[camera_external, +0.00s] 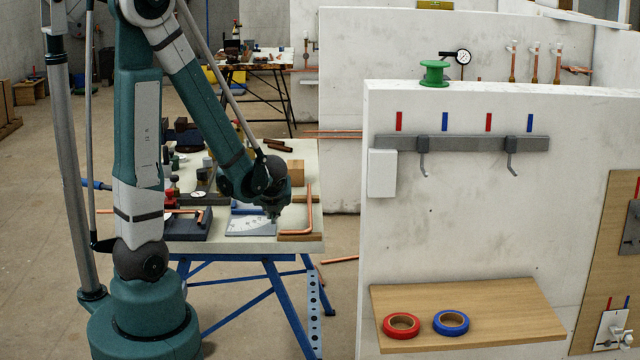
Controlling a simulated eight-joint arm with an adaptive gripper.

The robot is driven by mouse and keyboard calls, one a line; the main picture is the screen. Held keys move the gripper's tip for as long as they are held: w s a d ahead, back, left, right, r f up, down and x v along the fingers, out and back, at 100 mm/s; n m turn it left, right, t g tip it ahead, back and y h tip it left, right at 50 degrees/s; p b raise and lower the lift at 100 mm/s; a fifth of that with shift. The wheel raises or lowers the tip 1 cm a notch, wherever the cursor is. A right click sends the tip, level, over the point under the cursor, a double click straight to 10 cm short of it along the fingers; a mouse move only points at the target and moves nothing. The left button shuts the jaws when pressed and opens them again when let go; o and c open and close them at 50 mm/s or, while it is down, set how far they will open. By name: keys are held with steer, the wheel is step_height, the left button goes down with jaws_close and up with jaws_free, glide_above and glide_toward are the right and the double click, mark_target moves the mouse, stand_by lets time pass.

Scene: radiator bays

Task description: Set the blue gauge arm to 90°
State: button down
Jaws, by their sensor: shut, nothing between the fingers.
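A grey angle gauge plate (250,228) with a marked scale lies on the workbench, left of the bent copper pipe. A blue bar, which looks like the gauge arm (247,211), shows at the plate's far edge. Its exact angle is too small to read and my wrist hides part of its right end. My gripper (274,217) points down at the right side of the gauge. It is shut with nothing in it. Whether its tips touch the gauge or the blue arm I cannot tell.
A bent copper pipe (310,212) stands right of my gripper, with a wooden block (296,170) behind. A dark tool block (188,222) and other tools crowd the bench's left. A white wall panel (480,220) with a wooden shelf (500,300) stands to the right.

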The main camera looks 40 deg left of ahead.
steer(key=shift+w+a, duration=1.05)
steer(key=shift+a, duration=0.2)
steer(key=shift+b, duration=0.3)
steer(key=shift+w+a, duration=0.35)
steer(key=shift+w, duration=0.55)
steer(key=shift+d, duration=0.1)
steer(key=shift+s+d, duration=0.6)
steer(key=shift+d, duration=0.2)
steer(key=d+f+p+v, duration=0.1)
steer(key=p+v, duration=0.1)
steer(key=v, duration=0.9)
steer(key=shift+d+r+p, duration=0.2)
steer(key=shift+p, duration=0.2)
